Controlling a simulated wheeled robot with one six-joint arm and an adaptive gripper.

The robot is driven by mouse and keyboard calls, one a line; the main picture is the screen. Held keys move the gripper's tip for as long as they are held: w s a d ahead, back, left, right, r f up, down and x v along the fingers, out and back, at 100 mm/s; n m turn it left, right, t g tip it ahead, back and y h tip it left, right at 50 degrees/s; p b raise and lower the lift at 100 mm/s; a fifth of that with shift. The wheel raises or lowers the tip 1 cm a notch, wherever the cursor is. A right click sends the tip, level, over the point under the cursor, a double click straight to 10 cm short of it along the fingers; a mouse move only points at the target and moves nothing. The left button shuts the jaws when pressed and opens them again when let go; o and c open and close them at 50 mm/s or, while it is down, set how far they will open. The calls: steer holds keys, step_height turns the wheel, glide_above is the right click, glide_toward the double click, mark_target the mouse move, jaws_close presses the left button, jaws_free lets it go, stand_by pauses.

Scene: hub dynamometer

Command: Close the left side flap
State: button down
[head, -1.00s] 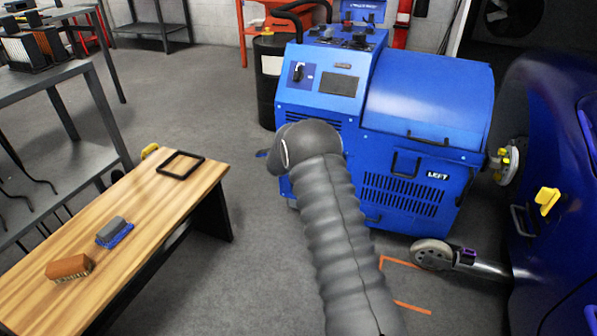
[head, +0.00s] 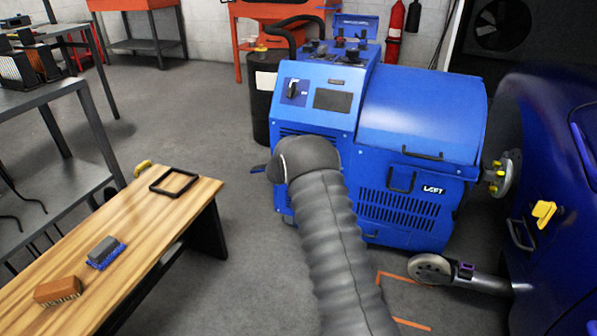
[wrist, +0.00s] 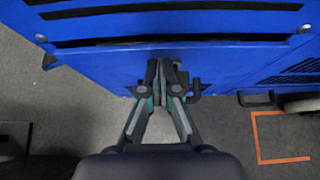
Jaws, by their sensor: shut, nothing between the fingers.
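The blue dynamometer (head: 425,110) stands ahead of me in the head view. Its side panel marked LEFT (head: 375,222) has slots and a black handle (head: 401,181). This panel looks about flush with the body, but I cannot tell whether it is fully closed. A second black handle (head: 422,154) sits at the lower edge of the rounded cover above. In the wrist view my gripper (wrist: 160,72) is shut and empty in front of a blue slotted face (wrist: 100,66). A dark hook-shaped part (wrist: 193,90) is just right of the fingertips. In the head view my arm hides the fingers.
A wooden bench (head: 150,235) at left holds two brushes and a black frame (head: 174,181). A blue car (head: 560,190) stands close at right. A grey roller arm (head: 470,276) lies low near orange floor marks. Grey floor between bench and machine is clear.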

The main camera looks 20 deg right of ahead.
steer(key=s+a+r+b, duration=0.1)
steer(key=s+a+r, duration=0.35)
steer(key=r, duration=0.45)
steer(key=s+d+f+m+g, duration=0.25)
steer(key=s+m+g, duration=0.35)
steer(key=s+m, duration=0.95)
steer(key=s+a+r+m+y, duration=0.2)
steer(key=s+r, duration=0.4)
steer(key=s, duration=0.7)
steer(key=s+a+r+m+t+y, duration=0.1)
steer(key=s+a+r+m, duration=0.4)
steer(key=s, duration=0.8)
steer(key=s+a+r+m+t+y, duration=0.1)
steer(key=s+a+r+m+y, duration=0.2)
steer(key=s, duration=1)
steer(key=shift+a+r+m+y, duration=0.25)
steer(key=shift+r+m+y, duration=0.15)
steer(key=shift+r+m, duration=1.35)
